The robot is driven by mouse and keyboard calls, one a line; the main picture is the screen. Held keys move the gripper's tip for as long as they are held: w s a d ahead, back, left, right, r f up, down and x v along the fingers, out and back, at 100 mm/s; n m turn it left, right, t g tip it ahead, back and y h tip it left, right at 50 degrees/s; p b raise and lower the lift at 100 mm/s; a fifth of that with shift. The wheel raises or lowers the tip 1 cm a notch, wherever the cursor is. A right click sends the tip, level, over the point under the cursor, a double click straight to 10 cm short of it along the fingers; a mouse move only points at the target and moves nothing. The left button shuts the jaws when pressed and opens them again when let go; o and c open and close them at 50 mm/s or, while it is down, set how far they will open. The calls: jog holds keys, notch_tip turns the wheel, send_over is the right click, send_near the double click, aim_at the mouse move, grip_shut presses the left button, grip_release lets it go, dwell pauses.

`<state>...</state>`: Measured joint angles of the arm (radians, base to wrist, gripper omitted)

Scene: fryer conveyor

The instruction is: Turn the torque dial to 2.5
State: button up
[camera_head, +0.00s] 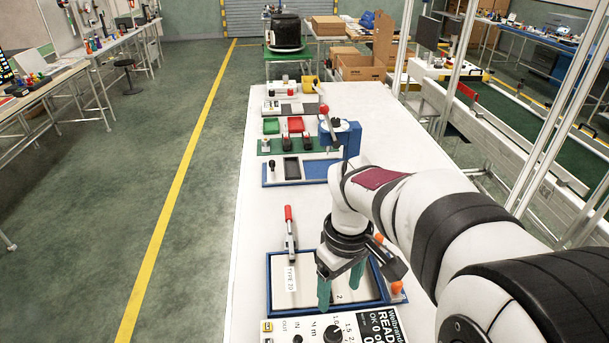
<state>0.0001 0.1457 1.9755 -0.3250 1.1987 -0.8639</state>
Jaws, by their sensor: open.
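The torque dial (333,334) is a round black knob on a white instrument panel (285,327) at the bottom edge of the view. Scale marks such as 1.0 and 1.5 show beside it, next to "N m". The panel's lower part is cut off, and I cannot tell the dial's exact setting. My gripper (338,303) points down just beyond the panel, over a blue-framed tray (275,290). Its two green fingers are apart with nothing seen between them. It is not touching the dial.
A red-handled toggle clamp (289,228) stands at the tray's back left. Orange knobs (397,288) sit at its right.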

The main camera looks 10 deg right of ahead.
aim_at(334, 332)
jog(key=f, duration=1.6)
jog(key=shift+w, duration=0.2)
grip_shut()
